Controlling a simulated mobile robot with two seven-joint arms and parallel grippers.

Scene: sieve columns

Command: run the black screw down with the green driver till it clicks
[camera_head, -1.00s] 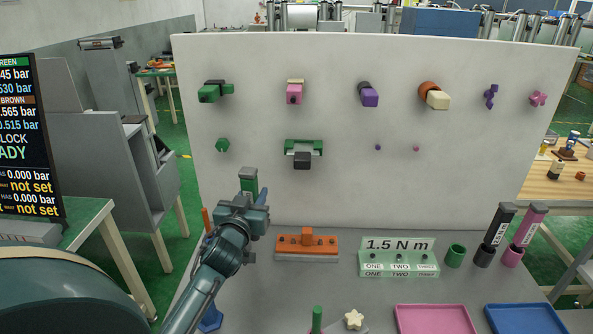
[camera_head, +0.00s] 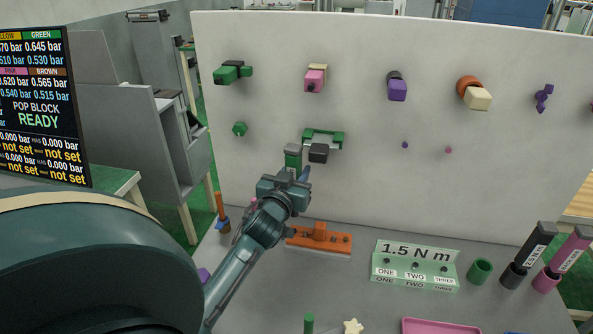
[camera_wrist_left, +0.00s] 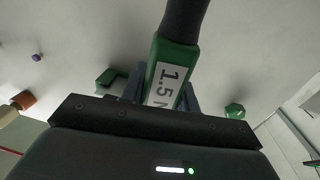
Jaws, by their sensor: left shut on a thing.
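The green driver (camera_head: 292,162) is upright in my left gripper (camera_head: 288,180), its grey-black end at the top. In the left wrist view the green driver (camera_wrist_left: 172,75) shows a white label starting "1.5 N", with my left gripper (camera_wrist_left: 160,100) shut around it. In the head view the driver appears just left of the black block (camera_head: 318,153) in the green wall bracket (camera_head: 323,135); the depth between them is unclear. Small dark screw-like pieces show on the green stand (camera_head: 414,284) marked "1.5 N m"; I cannot tell which is the black screw. The driver's tip is hidden.
An orange block (camera_head: 319,240) sits on the grey table below the gripper. A green cup (camera_head: 480,271) and black and pink drivers (camera_head: 532,250) stand at the right. Coloured fittings stick out from the white wall (camera_head: 250,35). A pink tray (camera_head: 440,327) lies at the front.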

